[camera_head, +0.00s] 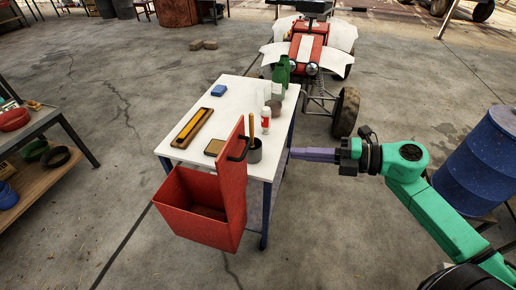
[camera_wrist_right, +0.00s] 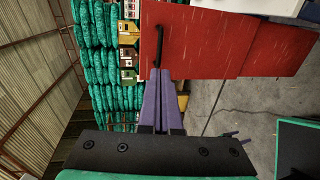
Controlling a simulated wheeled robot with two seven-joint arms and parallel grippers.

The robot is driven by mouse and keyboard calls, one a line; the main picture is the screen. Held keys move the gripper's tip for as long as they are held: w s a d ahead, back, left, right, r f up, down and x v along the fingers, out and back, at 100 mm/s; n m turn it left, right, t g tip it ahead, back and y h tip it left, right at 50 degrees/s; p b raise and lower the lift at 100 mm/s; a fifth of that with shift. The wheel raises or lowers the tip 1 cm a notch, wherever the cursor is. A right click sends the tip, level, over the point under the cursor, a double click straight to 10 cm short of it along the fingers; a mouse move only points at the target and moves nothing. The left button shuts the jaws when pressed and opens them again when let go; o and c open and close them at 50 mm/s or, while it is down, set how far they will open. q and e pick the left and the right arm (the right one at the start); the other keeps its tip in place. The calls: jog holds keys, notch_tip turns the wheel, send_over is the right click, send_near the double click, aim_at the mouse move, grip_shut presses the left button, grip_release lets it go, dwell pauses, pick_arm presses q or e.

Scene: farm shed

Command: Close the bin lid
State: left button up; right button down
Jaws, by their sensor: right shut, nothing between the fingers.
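The red bin (camera_head: 190,224) hangs at the near end of the white table, with its top open and its inside showing. Its red lid (camera_head: 231,195) stands upright along the bin's right side, with a black handle (camera_head: 240,148) near its top. My right gripper (camera_head: 294,153) is shut and empty, to the right of the lid and apart from it in the head view. In the right wrist view, its closed fingers (camera_wrist_right: 159,74) point at the lid (camera_wrist_right: 225,35), close to the handle (camera_wrist_right: 158,45); whether they touch cannot be told. My left gripper is out of view.
A blue barrel (camera_head: 476,160) stands at right, a tractor (camera_head: 308,50) behind. Floor left of the bin is clear.

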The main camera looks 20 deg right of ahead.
aim_at(248, 148)
jog(key=p+x, duration=0.1)
jog(key=x, duration=0.2)
jog(key=p+x, duration=0.1)
jog(key=x, duration=0.2)
jog(key=p+x, duration=0.1)
jog(key=x, duration=0.3)
jog(key=shift+w+r, duration=0.15)
jog(key=shift+r, duration=0.2)
jog(key=shift+w+a+f, duration=0.1)
jog(key=shift+a+f, duration=0.15)
jog(key=shift+f, duration=0.05)
jog(key=shift+r, duration=0.1)
